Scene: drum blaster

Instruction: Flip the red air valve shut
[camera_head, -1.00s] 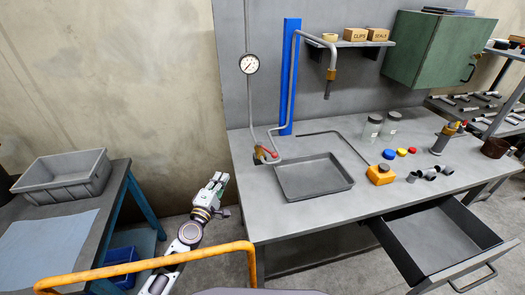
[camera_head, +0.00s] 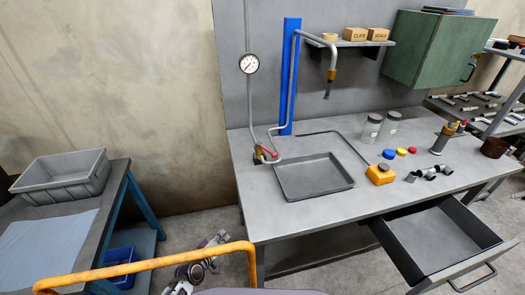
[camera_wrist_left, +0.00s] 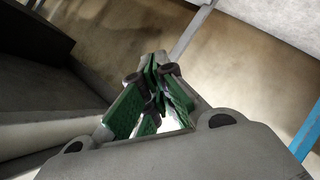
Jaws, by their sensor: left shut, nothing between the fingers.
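The red air valve (camera_head: 273,154) is small in the head view, on the pipework at the left back of the workbench, just behind the grey tray's left corner. Its handle's exact angle is too small to tell. My left gripper (camera_head: 219,239) is low, left of the bench's front left leg and below the bench top, well apart from the valve. In the left wrist view its green-sided fingers (camera_wrist_left: 155,92) are drawn together, with nothing held. The valve does not show in that view. My right gripper is in no view.
A shallow grey tray (camera_head: 347,181) lies right of the valve. A pressure gauge (camera_head: 249,64) and blue post (camera_head: 291,60) stand above. An orange rail (camera_head: 150,264) crosses the foreground. A side table with a grey bin (camera_head: 65,179) is left. An open drawer (camera_head: 440,248) juts out front right.

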